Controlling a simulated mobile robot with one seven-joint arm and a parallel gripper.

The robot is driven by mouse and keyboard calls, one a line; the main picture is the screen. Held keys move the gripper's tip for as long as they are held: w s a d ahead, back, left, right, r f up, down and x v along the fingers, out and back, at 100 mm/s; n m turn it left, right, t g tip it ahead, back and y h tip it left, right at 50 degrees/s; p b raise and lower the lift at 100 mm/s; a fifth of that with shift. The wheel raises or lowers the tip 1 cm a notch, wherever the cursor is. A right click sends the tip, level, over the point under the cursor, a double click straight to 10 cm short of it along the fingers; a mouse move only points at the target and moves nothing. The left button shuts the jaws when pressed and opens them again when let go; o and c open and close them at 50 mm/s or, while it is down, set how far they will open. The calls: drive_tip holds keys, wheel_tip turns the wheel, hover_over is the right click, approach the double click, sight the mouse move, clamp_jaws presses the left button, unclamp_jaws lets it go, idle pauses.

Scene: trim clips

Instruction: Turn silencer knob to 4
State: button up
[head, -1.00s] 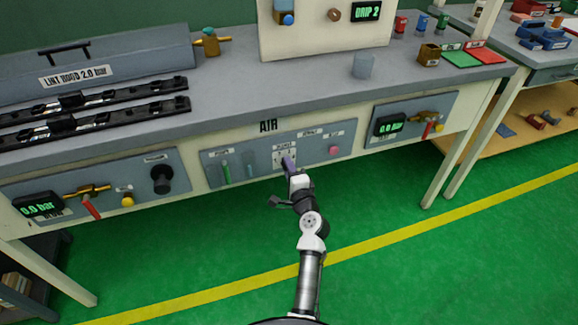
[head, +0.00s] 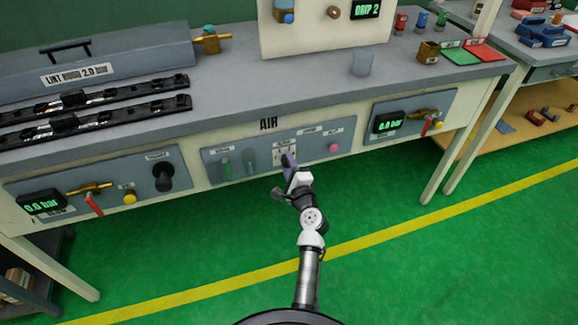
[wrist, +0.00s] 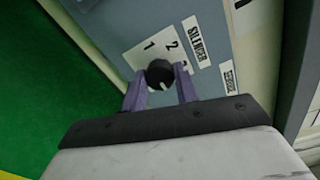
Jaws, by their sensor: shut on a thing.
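The silencer knob (wrist: 160,73) is a small black round knob with a white mark on it. It sits on a white dial plate, and the numerals 1 and 2 show, with a third mostly hidden by a finger. The white mark points toward the lower right in the wrist view, to the gripper side. The SILENCER label (wrist: 196,42) is beside the plate. My gripper (wrist: 160,80) has its purple fingers on both sides of the knob, shut on it. In the head view my gripper (head: 289,162) is at the middle of the AIR panel and hides the knob.
The AIR panel (head: 215,174) also carries green and grey levers left of my gripper and a pink button (head: 333,147) to its right. Side panels hold gauges (head: 41,203), red-handled valves and a black knob (head: 163,176). The green floor in front is clear.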

drive_tip(key=o, duration=1)
drive_tip(key=shift+s, duration=0.1)
drive_tip(key=b+v, duration=0.2)
drive_tip(key=v, duration=1)
drive_tip(key=shift+r, duration=0.1)
